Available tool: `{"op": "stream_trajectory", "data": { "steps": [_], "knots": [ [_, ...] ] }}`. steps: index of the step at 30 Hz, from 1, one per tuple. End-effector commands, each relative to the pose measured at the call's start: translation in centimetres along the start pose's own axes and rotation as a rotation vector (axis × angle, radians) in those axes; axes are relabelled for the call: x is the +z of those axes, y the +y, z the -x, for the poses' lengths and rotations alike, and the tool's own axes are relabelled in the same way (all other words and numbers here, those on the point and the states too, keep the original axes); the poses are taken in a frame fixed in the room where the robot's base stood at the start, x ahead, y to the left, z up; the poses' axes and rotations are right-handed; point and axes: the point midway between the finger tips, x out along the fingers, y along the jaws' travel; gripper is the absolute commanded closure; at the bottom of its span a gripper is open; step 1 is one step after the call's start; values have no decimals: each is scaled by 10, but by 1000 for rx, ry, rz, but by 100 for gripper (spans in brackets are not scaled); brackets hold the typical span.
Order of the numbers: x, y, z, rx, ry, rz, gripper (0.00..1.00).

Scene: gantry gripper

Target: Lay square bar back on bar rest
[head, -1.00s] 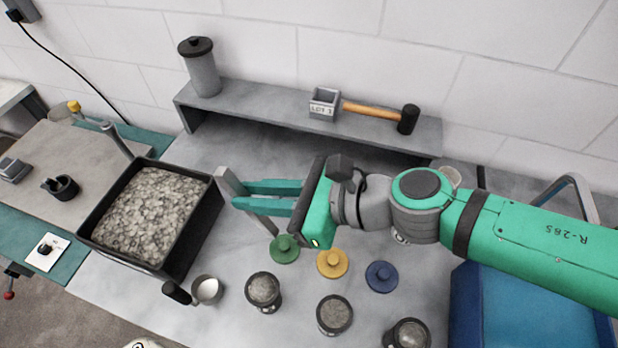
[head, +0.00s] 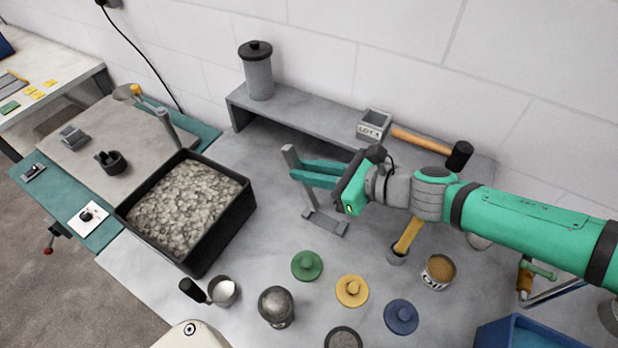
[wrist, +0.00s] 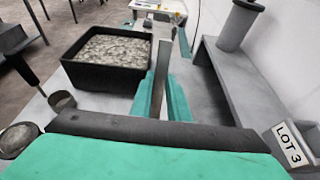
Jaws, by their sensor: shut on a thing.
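My gripper (head: 318,174) is shut on the grey square bar (head: 291,160) with its teal fingers. The bar is tilted, with its upper end left of the fingers and its lower part running down toward the table. The bar (wrist: 161,76) also stands between the fingers in the wrist view. A low grey piece that looks like the bar rest (head: 327,223) lies on the table just below the bar's lower end. Whether the bar touches it I cannot tell. The wrist view does not clearly show the rest.
A black tray of stones (head: 247,212) stands left of the gripper. A raised shelf (head: 300,112) behind carries a canister (head: 258,75), a LOT 3 box (head: 374,124) and a mallet (head: 459,155). Green (head: 307,265), yellow (head: 351,290) and blue (head: 401,316) lids lie in front.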

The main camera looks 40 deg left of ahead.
Motion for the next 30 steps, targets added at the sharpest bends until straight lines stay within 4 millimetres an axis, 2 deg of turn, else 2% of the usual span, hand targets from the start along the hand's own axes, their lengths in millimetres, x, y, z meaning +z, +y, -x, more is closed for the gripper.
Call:
{"op": "stream_trajectory", "data": {
  "steps": [10, 16, 30],
  "knots": [
    [-21, -19, -20, 4, 0, 0, 100],
    [-45, -19, -27, 0, -1, -1, 100],
    [-52, -19, -30, 1, -1, 1, 100]
  ]
}}
